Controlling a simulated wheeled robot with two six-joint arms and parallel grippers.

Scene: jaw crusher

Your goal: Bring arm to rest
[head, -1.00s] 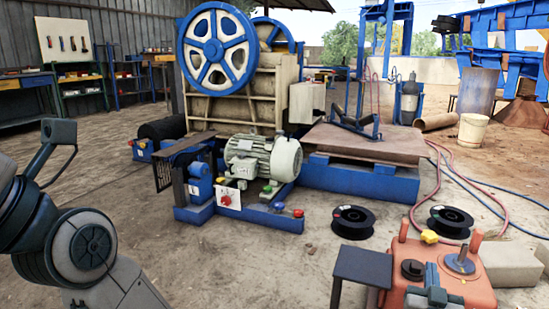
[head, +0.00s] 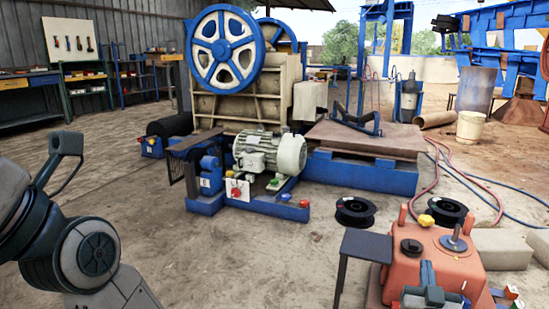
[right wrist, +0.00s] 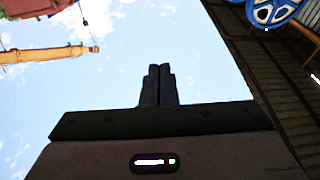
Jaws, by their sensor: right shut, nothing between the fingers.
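My right gripper (head: 427,268) shows at the bottom right of the head view, pointing up in front of an orange-red machine housing (head: 450,260). In the right wrist view its two dark fingers (right wrist: 158,70) stand closed together against the sky, with nothing between them. My left arm fills the lower left of the head view; its gripper is out of the picture.
The jaw crusher with its blue wheel (head: 222,48) and motor (head: 270,152) stands ahead. Spools (head: 355,212), a small dark table (head: 367,246), hoses (head: 470,178) and concrete blocks (head: 503,248) lie at the right. The floor in the middle foreground is clear.

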